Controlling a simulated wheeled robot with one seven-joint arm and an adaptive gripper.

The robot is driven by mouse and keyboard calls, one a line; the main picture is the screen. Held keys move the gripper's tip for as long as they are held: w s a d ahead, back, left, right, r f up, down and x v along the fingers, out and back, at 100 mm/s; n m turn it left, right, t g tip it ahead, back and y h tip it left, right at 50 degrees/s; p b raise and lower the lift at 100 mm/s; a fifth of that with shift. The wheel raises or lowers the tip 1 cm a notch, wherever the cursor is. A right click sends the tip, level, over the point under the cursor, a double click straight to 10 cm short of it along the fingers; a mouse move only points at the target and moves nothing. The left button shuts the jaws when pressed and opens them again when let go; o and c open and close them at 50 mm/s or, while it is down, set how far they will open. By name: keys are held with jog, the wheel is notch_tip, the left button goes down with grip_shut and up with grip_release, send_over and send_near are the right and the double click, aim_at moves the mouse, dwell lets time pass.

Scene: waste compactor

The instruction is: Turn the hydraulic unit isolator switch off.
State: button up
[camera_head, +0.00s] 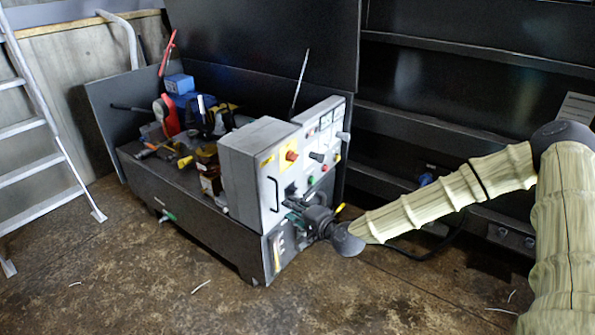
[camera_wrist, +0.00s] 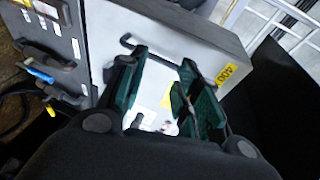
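The hydraulic unit carries a light grey control cabinet (camera_head: 246,172) with a door handle on its front. An orange-red rotary switch (camera_head: 291,155) on a yellow patch sits high on the cabinet front; it looks like the isolator switch. My gripper (camera_head: 293,205) is close to the lower part of this front, below the switch. In the wrist view, my gripper's green-padded fingers (camera_wrist: 163,80) are apart with the pale cabinet face (camera_wrist: 158,72) behind them. No held thing is seen. A small dark and reddish detail low between the fingers is too unclear to name.
A panel with knobs and buttons (camera_head: 324,148) adjoins the cabinet on the right. Pumps and valves (camera_head: 190,112) fill the unit's left part. A ladder (camera_head: 35,135) stands at far left. The floor (camera_head: 130,285) in front is mostly clear.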

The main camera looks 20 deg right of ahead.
aim_at(296, 159)
jog(key=w+d+r+m+t+h+b, duration=0.1)
jog(key=w+d+r+m+t+b, duration=0.15)
jog(key=w+d+r, duration=0.4)
jog(key=shift+t, duration=0.35)
jog(key=x, duration=0.3)
jog(key=d+x, duration=0.1)
jog(key=x, duration=0.4)
jog(key=shift+w+d+r, duration=0.1)
jog(key=shift+w+d, duration=0.15)
jog(key=shift+w, duration=0.35)
jog(key=shift+c, duration=0.5)
grip_shut()
